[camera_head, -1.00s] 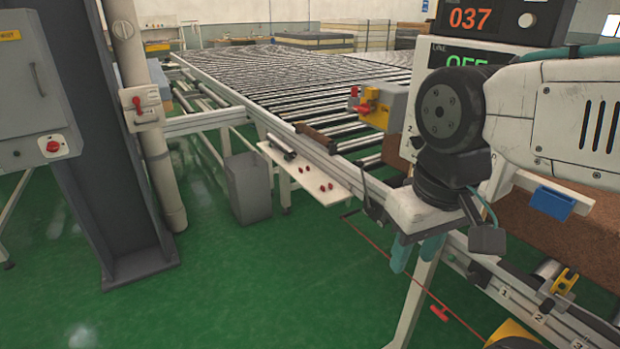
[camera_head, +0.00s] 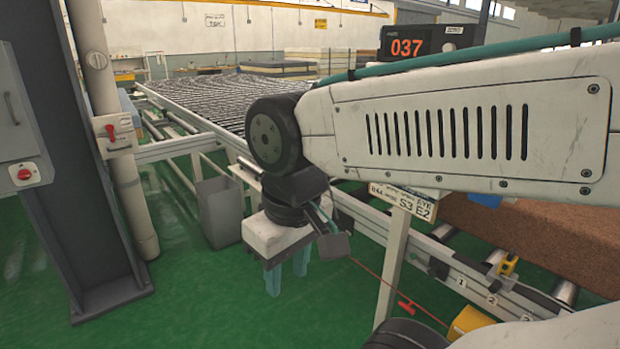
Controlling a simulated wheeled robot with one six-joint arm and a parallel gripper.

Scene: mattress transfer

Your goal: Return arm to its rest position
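My gripper (camera_head: 287,271) hangs from my white arm in the middle of the view and points down over the green floor. Its two teal fingers stand apart with a gap between them, and nothing shows in the gap. My arm reaches in from the right and covers much of the right half, hiding part of the conveyor behind it. A brown block, like a mattress (camera_head: 540,235), lies on the rollers at the right, below my arm and apart from my gripper.
A roller conveyor (camera_head: 205,96) runs toward the back. A grey bin (camera_head: 219,213) stands on the floor left of my gripper. A dark column (camera_head: 88,170) with a switch box stands at the left. A display (camera_head: 407,47) reads 037. Green floor is clear at the lower left.

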